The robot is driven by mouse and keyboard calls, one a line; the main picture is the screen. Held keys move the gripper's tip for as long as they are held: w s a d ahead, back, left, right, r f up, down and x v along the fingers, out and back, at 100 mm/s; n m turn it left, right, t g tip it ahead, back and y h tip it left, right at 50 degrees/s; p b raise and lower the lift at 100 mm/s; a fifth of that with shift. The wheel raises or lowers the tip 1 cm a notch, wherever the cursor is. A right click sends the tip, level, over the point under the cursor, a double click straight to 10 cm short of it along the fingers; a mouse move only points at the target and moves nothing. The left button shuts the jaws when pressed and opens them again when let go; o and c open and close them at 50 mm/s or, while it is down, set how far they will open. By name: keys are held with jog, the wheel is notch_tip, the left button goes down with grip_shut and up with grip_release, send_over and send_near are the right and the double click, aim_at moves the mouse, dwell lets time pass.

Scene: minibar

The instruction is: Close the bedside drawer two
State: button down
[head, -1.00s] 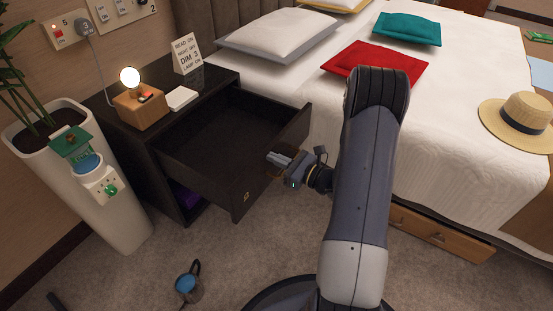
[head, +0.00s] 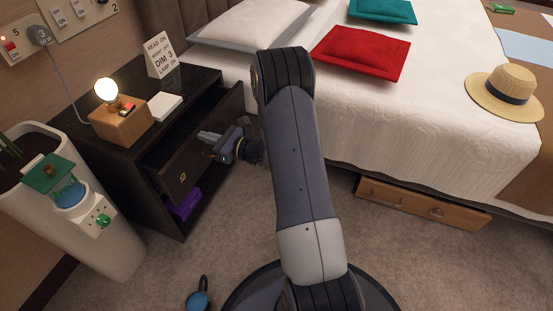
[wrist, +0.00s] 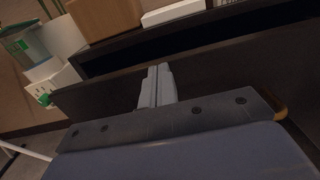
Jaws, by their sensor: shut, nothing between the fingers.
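The bedside drawer (head: 187,165) is the upper drawer of the black nightstand (head: 92,143). It stands a little way out, with a narrow dark gap behind its front panel. In the wrist view the drawer front (wrist: 225,85) runs across the picture, with the opening behind it. My gripper (head: 207,136) is shut and empty. Its fingers (wrist: 156,88) lie at the drawer front's outer face or top edge; I cannot tell whether they touch it.
A lit lamp on a wooden block (head: 121,122), a white pad (head: 165,106) and a sign (head: 160,55) stand on the nightstand. A purple item (head: 185,203) lies in the lower space. A white planter (head: 85,225) is at left, the bed (head: 420,110) at right.

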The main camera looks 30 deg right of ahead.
aim_at(194, 132)
jog(key=b+x, duration=0.1)
jog(key=x, duration=0.6)
jog(key=shift+w+r, duration=0.15)
jog(key=shift+a, duration=0.1)
